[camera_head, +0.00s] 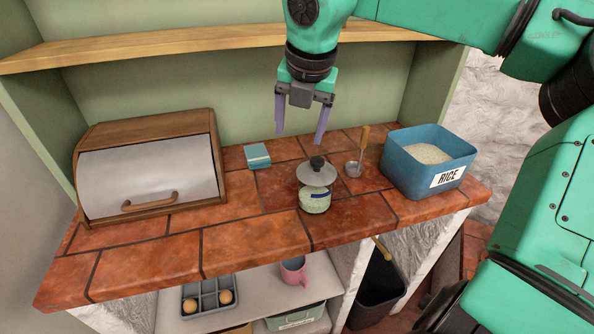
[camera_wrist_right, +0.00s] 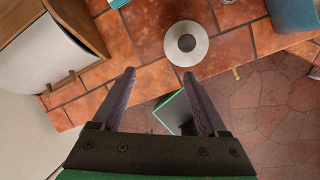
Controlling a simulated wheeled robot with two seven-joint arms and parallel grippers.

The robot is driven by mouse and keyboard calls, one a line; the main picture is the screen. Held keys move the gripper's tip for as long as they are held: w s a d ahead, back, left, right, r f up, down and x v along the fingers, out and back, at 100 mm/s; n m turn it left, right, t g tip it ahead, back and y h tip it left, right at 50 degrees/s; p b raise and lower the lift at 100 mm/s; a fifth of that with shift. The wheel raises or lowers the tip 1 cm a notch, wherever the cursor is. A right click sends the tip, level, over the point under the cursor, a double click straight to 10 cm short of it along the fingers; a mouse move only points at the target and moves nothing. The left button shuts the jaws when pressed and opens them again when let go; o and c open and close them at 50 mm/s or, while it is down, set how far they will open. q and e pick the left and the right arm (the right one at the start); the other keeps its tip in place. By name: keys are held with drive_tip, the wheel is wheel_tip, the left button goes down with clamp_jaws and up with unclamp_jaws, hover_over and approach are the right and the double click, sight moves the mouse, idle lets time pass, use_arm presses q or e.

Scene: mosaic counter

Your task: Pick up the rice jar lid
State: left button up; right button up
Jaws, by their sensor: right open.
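The rice jar (camera_head: 315,199) is a small pale green glass jar standing on the tiled counter. Its lid (camera_head: 316,173) is a grey disc with a dark round knob, and it sits on top of the jar. In the right wrist view the lid (camera_wrist_right: 186,43) shows from above, beyond the fingertips, and hides the jar. My right gripper (camera_head: 299,139) is open and empty, above the counter and apart from the lid. Its two purple fingers also frame open space in the right wrist view (camera_wrist_right: 158,76). My left gripper is not in view.
A blue bin labelled RICE (camera_head: 408,170) stands to the right, with a wooden-handled scoop (camera_head: 359,152) beside it. A teal box (camera_head: 257,156) lies behind left. A bread box (camera_head: 150,174) fills the left. A wooden shelf (camera_head: 180,42) runs above the counter.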

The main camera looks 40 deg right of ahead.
drive_tip(key=s+d+r+h, duration=0.1)
drive_tip(key=r+h, duration=0.1)
drive_tip(key=m+p, duration=0.1)
drive_tip(key=p, duration=0.1)
approach(318, 159)
drive_tip(key=f, duration=0.2)
drive_tip(key=shift+g, duration=0.4)
drive_tip(key=x, duration=0.2)
drive_tip(key=p+x, duration=0.1)
drive_tip(key=x, duration=0.2)
drive_tip(key=w+p+x, duration=0.1)
drive_tip(key=x, duration=0.2)
drive_tip(key=shift+d+r, duration=0.15)
drive_tip(key=shift+r, duration=0.05)
drive_tip(key=shift+w+d+f+h, duration=0.1)
drive_tip(key=shift+f+h, duration=0.1)
drive_tip(key=shift+h, duration=0.1)
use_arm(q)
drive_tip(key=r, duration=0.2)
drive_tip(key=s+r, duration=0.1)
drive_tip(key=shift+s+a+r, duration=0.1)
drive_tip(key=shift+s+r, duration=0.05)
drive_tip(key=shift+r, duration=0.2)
use_arm(e)
drive_tip(key=shift+r, duration=0.1)
clamp_jaws()
